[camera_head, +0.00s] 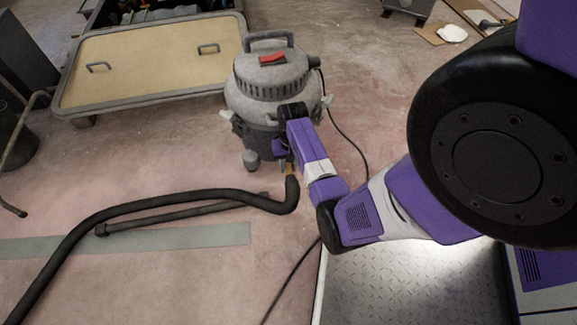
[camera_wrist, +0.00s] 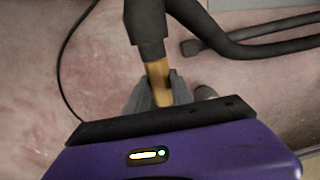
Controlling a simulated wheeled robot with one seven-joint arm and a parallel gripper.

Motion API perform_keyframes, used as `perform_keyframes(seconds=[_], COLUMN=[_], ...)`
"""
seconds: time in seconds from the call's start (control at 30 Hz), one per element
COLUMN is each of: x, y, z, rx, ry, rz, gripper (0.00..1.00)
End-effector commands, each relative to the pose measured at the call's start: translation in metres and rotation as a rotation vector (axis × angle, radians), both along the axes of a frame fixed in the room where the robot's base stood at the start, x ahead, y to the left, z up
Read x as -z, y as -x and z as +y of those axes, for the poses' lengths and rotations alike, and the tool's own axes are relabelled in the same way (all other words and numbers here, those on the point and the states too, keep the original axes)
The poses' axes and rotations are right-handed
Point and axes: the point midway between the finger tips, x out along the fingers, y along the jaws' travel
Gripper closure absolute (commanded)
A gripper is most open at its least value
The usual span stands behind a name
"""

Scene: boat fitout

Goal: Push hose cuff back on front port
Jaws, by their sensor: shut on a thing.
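A black hose (camera_head: 180,198) lies curved across the floor, and its end rises at the right to a short tan cuff (camera_head: 290,168). My gripper (camera_head: 284,158) is at this end, low in front of the grey shop vacuum (camera_head: 262,105). In the wrist view, my gripper (camera_wrist: 156,96) is shut on the tan cuff (camera_wrist: 157,76), with a thicker black hose part (camera_wrist: 147,28) above it. The vacuum's front port does not show; my arm and gripper cover part of the lower body. I cannot tell the gap between cuff and port.
A dark straight tube (camera_head: 175,216) lies beside the hose. A thin black cable (camera_head: 345,140) runs along the floor right of the vacuum. A framed tan panel (camera_head: 150,68) with two handles stands behind left. A metal tread plate (camera_head: 400,285) is at front right. Open floor lies left.

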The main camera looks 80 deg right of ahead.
Motion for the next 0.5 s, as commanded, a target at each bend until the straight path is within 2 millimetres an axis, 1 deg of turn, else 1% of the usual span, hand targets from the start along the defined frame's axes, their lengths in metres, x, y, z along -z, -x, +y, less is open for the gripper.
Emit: perform_keyframes(seconds=[0.03,0.33,0.37,0.4,0.47,0.5], x=[-0.0016,-0.0031,-0.0031,-0.0031,-0.0028,-0.0026], y=[-0.0031,-0.0038,-0.0038,-0.0038,-0.0035,-0.0033], z=[-0.0067,-0.0087,-0.0088,-0.0089,-0.0082,-0.0078], rx=[0.002,0.003,0.004,0.003,0.003,0.003], ry=[0.017,0.022,0.023,0.023,0.021,0.02], rz=[-0.008,-0.01,-0.01,-0.01,-0.01,-0.009], gripper=[1.0,1.0,0.72,0.64,0.52,0.48])
